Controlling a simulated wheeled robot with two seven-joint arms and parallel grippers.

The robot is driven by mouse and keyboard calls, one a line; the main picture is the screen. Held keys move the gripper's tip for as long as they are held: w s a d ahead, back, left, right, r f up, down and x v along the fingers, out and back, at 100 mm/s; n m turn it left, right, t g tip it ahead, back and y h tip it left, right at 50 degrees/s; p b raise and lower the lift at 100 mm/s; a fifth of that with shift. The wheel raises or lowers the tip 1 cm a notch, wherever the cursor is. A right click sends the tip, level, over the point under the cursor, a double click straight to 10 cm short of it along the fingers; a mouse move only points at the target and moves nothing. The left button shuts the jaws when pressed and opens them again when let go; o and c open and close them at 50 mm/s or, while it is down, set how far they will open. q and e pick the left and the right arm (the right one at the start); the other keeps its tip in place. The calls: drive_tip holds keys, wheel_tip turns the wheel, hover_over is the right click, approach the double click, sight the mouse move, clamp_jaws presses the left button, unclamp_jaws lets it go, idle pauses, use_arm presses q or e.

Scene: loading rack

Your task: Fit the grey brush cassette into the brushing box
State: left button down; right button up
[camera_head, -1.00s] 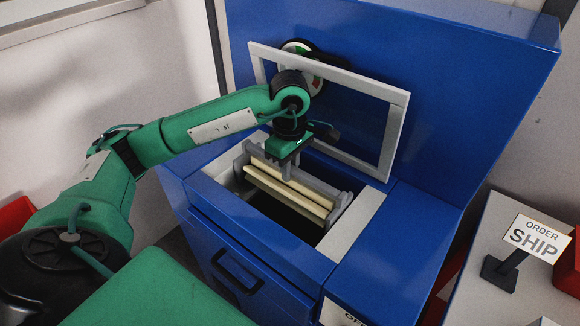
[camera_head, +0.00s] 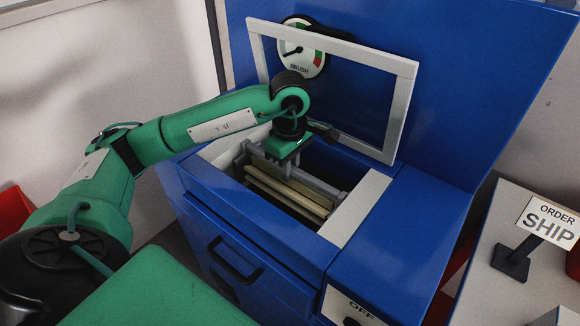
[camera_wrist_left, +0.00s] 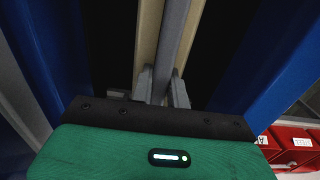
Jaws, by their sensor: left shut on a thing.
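The grey brush cassette (camera_head: 328,190) has a grey frame with a top bar and long cream brush rollers. It sits low in the opening of the blue brushing box (camera_head: 250,222), mostly below the rim. My left gripper (camera_head: 285,172) is above it, shut on the grey top bar. In the left wrist view the fingers (camera_wrist_left: 161,88) close on the grey bar (camera_wrist_left: 174,45), with cream strips on both sides. The cassette's underside and whatever it rests on are hidden. My right gripper is not in view.
A white-framed lid (camera_head: 405,110) stands open behind the opening, near a round gauge (camera_head: 302,48). A panel marked OFF (camera_head: 350,305) is at the front right. An ORDER SHIP sign (camera_head: 548,220) stands on a side table. Red bins (camera_wrist_left: 292,145) show in the left wrist view.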

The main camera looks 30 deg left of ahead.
use_arm(q)
drive_tip(key=c, duration=1.5)
unclamp_jaws()
drive_tip(key=shift+o, duration=1.1)
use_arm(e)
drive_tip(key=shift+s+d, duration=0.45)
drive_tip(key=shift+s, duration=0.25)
